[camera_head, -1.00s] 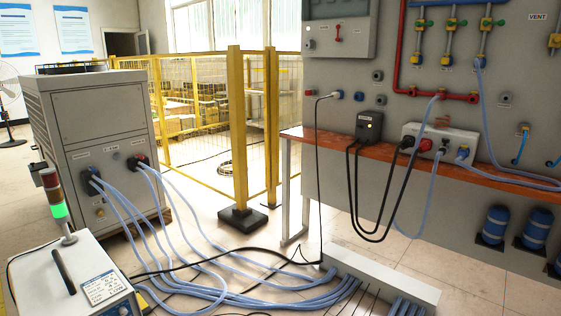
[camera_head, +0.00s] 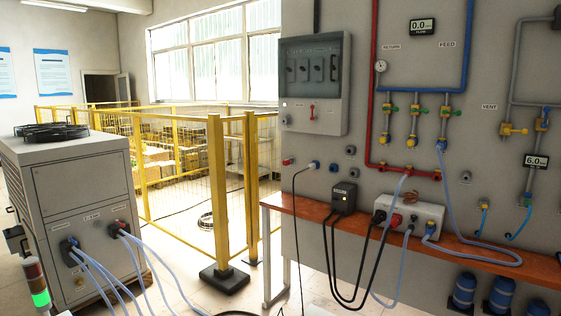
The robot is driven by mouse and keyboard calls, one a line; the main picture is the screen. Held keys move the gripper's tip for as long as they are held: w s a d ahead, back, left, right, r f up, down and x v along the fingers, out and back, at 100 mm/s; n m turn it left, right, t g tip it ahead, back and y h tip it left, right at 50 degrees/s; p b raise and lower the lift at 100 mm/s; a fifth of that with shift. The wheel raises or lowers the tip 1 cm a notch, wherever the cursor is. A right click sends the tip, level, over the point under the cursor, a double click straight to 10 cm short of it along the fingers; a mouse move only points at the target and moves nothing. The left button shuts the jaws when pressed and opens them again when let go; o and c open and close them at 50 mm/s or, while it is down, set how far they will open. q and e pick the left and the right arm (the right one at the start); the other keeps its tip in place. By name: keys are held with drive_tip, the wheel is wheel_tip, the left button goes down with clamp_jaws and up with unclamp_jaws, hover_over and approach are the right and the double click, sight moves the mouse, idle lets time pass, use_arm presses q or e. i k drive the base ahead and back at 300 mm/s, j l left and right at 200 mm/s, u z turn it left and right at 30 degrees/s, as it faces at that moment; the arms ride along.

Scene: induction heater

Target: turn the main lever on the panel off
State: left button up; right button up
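The panel (camera_head: 325,130) is a grey electrical box on the upper left of the large grey wall board. Behind its window is a row of several dark switches. Below the window sits a small red lever (camera_head: 312,111), upright as far as I can tell at this size. A small pale light or button (camera_head: 285,104) is at the box's lower left. Neither of my grippers shows in the head view.
An orange-red shelf (camera_head: 475,250) runs along the board, carrying a black box (camera_head: 344,197) and a grey socket box (camera_head: 408,214) with cables. Yellow fencing (camera_head: 216,190) stands left of the board. A grey machine (camera_head: 75,205) with hoses is at the left. Some floor between is open.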

sight(312, 106)
drive_tip(key=l+z, duration=0.3)
drive_tip(key=i+l+z, duration=0.2)
drive_tip(key=l+z, duration=0.15)
drive_tip(key=i+l+z, duration=0.15)
drive_tip(key=l+z, duration=0.15)
drive_tip(key=i+l+z, duration=0.5)
drive_tip(key=i+l, duration=0.15)
drive_tip(key=i, duration=0.15)
drive_tip(key=i+j+u, duration=0.1)
drive_tip(key=i+u, duration=0.2)
drive_tip(key=u, duration=0.15)
drive_tip(key=i+u, duration=0.4)
drive_tip(key=i+l+u, duration=0.1)
drive_tip(key=u, duration=0.35)
drive_tip(key=i+l, duration=0.05)
drive_tip(key=i, duration=0.05)
